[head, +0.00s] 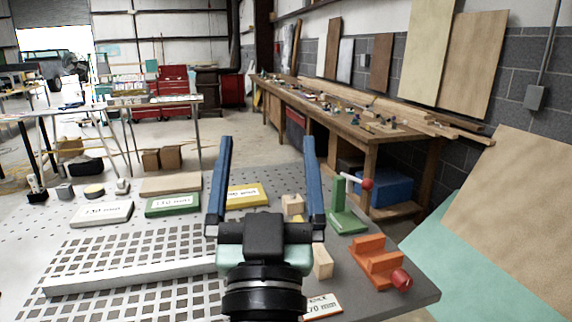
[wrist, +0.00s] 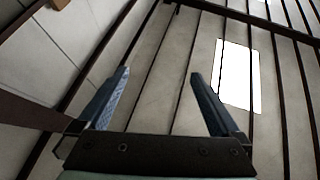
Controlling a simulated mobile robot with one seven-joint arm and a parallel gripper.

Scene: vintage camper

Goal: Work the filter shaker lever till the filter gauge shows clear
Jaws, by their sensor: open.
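My gripper (head: 267,140) is open and empty, its two blue fingers raised above the near worktable in the head view. In the wrist view the open gripper (wrist: 159,73) faces the ceiling panels, with nothing between the fingers. A green stand (head: 347,216) with a pale rod ending in a red ball (head: 367,183) stands on the table to the right of my gripper, apart from it. It may be the lever, but I cannot tell. An orange block device with a red knob (head: 377,262) sits nearer, at the table's right edge. I see no gauge that I can identify.
A perforated metal plate (head: 130,267) lies at left on the table. White, green (head: 172,205) and yellow (head: 247,196) labelled blocks stand behind it. Small wooden blocks (head: 322,262) lie near my gripper. A long wooden workbench (head: 372,143) runs along the right wall behind.

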